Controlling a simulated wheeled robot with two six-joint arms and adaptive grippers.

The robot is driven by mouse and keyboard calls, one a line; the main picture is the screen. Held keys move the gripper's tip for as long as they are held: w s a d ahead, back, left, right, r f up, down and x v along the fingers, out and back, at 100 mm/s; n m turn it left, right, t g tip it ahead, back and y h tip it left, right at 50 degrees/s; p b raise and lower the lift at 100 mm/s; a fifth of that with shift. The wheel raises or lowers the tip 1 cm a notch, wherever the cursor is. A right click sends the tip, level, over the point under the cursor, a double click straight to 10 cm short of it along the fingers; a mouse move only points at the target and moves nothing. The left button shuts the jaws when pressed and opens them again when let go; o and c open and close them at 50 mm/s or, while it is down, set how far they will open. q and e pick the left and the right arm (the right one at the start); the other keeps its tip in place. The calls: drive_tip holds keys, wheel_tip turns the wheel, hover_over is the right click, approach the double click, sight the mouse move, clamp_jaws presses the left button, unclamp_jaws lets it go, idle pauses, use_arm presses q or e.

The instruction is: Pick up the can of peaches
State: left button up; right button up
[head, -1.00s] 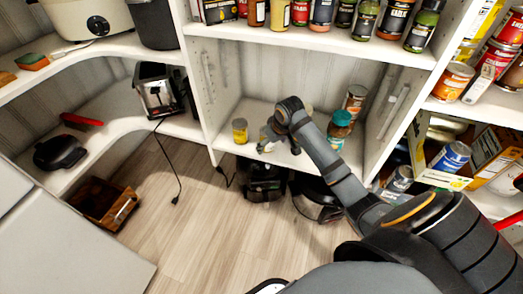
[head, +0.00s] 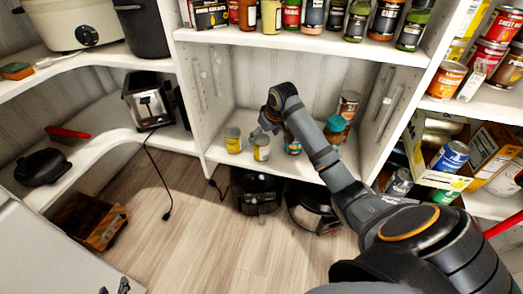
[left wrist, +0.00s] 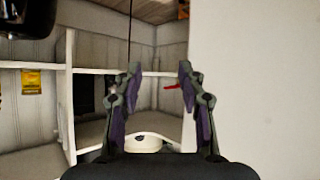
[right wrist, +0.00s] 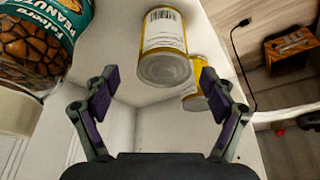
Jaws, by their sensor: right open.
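Two small cans with yellow labels stand on the middle shelf in the head view, one at left (head: 233,141) and one nearer (head: 261,149). I cannot read which holds peaches. In the right wrist view the nearer can (right wrist: 163,45) shows a barcode label and lies ahead between the fingertips, not touching them; the other can (right wrist: 195,97) is partly behind the right finger.
A peanut jar (right wrist: 38,40) with a teal label stands left in the right wrist view, close to the left finger. Another can (head: 348,104) stands at the shelf's right. Black appliances (head: 256,190) sit under the shelf. The wooden floor (head: 200,235) is open.

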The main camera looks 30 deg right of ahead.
sight(262, 139)
drive_tip(key=shift+w+f, duration=0.25)
drive_tip(key=shift+f, duration=0.35)
use_arm(q)
drive_tip(key=w+r+t+b, duration=0.1)
drive_tip(key=w+r+t, duration=0.25)
drive_tip(key=r, duration=0.55)
drive_tip(key=w+r+t+b, duration=0.1)
drive_tip(key=w+r+t, duration=0.1)
drive_tip(key=r+t, duration=0.5)
use_arm(e)
drive_tip(key=shift+a+x, duration=0.2)
drive_tip(key=shift+x, duration=0.95)
drive_tip(key=shift+b+x, duration=0.5)
drive_tip(key=shift+x, duration=0.25)
drive_tip(key=shift+w+f+b, duration=0.3)
drive_tip(key=shift+f, duration=0.25)
use_arm(q)
drive_tip(key=s+r+t, duration=0.2)
drive_tip(key=r, duration=0.6)
drive_tip(key=s+r+m+t+h, duration=0.1)
drive_tip(key=s+r+t, duration=0.1)
drive_tip(key=r, duration=0.6)
drive_tip(key=shift+s+a+r+m+t+h, duration=0.2)
drive_tip(key=shift+s+m+t+h, duration=0.1)
drive_tip(key=shift+t, duration=0.25)
use_arm(e)
drive_tip(key=c, duration=1.7)
drive_tip(key=shift+r, duration=0.15)
